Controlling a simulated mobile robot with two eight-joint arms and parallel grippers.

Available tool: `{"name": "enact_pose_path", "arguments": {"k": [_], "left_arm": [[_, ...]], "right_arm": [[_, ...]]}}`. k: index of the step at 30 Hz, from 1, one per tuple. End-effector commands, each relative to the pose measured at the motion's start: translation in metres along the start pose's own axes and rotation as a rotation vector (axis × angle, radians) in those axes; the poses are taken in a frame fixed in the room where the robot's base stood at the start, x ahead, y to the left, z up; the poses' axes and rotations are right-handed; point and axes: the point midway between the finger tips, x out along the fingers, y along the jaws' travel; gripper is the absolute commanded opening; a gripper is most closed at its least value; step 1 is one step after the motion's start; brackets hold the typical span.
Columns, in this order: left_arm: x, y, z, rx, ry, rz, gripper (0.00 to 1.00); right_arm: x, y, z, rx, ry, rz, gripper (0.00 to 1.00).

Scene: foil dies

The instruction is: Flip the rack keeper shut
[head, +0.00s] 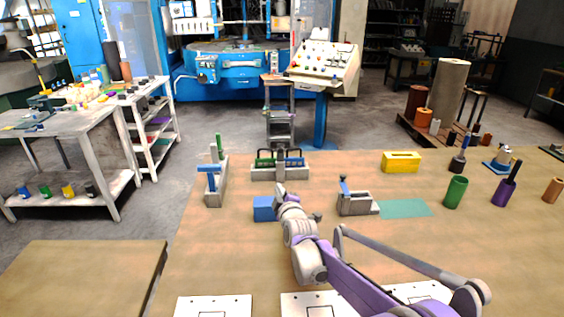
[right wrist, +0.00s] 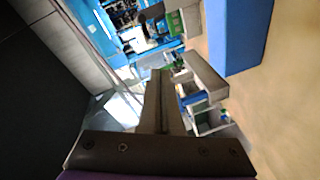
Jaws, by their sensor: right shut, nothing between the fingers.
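A low grey rack (head: 281,173) stands at the back middle of the table, with green pieces and dark upright hoops on it. I cannot tell which part is its keeper, or how it is set. My right gripper (head: 279,188) is in front of the rack, above the table near a blue block (head: 264,208). In the right wrist view its fingers (right wrist: 160,82) are together with nothing between them. The rack seems to show at the top of that view (right wrist: 187,20), apart from the fingers. My left gripper is not in view.
A grey fixture (head: 215,190) with a blue bar and green post stands left of the rack. A grey holder (head: 355,204), a teal mat (head: 404,208), a yellow block (head: 401,162) and a green cup (head: 455,192) stand to the right. White plates (head: 213,306) lie in front.

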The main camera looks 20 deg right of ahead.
Motion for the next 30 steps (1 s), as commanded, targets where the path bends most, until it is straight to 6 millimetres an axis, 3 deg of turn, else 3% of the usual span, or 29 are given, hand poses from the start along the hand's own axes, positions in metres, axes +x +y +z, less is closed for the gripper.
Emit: {"name": "enact_pose_path", "arguments": {"k": [1, 3, 9, 15, 30], "left_arm": [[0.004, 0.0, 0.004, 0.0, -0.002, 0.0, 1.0], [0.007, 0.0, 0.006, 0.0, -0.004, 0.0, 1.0], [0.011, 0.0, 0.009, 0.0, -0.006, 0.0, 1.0], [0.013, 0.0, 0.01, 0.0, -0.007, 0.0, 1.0], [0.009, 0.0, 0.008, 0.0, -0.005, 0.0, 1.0]], "right_arm": [[0.025, -0.004, 0.01, -0.073, 0.006, 0.063, 0.0], [0.049, -0.004, 0.02, -0.171, 0.005, 0.149, 0.0], [0.086, -0.01, 0.047, -0.376, -0.031, 0.324, 0.0], [0.095, -0.012, 0.057, -0.446, -0.055, 0.383, 0.0], [0.097, -0.01, 0.052, -0.446, -0.055, 0.384, 0.0]]}}
